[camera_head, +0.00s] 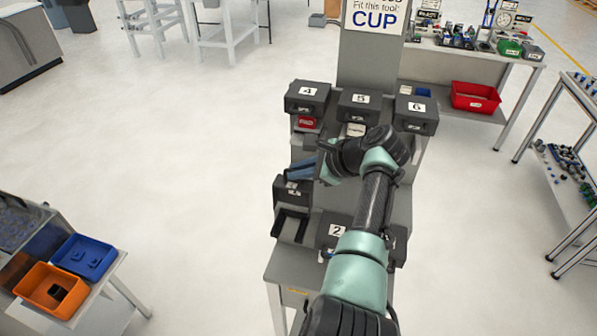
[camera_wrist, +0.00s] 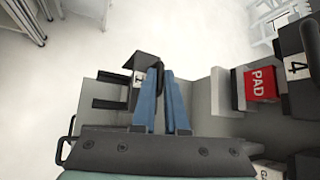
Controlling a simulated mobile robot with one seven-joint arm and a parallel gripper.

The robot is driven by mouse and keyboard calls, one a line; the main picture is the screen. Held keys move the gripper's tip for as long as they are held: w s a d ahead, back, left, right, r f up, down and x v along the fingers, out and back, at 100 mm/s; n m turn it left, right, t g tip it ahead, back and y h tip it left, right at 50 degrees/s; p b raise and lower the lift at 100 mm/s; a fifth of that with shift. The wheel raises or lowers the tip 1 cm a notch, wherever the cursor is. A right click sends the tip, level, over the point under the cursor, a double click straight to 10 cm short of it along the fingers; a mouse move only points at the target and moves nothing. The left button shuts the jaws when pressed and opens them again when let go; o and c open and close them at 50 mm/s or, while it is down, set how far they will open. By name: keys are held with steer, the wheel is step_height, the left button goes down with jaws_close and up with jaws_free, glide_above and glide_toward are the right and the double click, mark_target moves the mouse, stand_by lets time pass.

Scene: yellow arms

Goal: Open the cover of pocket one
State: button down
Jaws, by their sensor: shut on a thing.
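The dark cover of pocket one (camera_head: 285,189), with a white label, sits at the left of the lower row on the grey stand. It looks raised; the open dark frame of pocket one (camera_head: 289,227) shows below it. In the wrist view, the cover (camera_wrist: 147,62) with its label "1" stands at the fingertips, beside the open frame (camera_wrist: 110,91). My gripper (camera_head: 290,172) has blue fingers, which also show in the wrist view (camera_wrist: 160,72). They are shut on a dark edge of the cover. The exact contact is partly hidden by the fingers.
The pocket two cover (camera_head: 334,231) is beside pocket one, partly behind my arm. Covers four (camera_head: 307,92), five (camera_head: 360,99) and six (camera_head: 416,107) line the upper row. A red PAD box (camera_wrist: 261,84) lies under cover four. Open floor is to the left.

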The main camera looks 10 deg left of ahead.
steer(key=shift+w+a, duration=0.1)
steer(key=shift+w, duration=0.05)
stand_by(0.4)
steer(key=c, duration=1)
jaws_free()
steer(key=shift+a, duration=0.1)
steer(key=shift+o, duration=0.2)
steer(key=shift+d+r, duration=0.15)
steer(key=shift+d, duration=0.2)
steer(key=b+v, duration=0.3)
steer(key=v, duration=0.9)
steer(key=shift+r, duration=0.25)
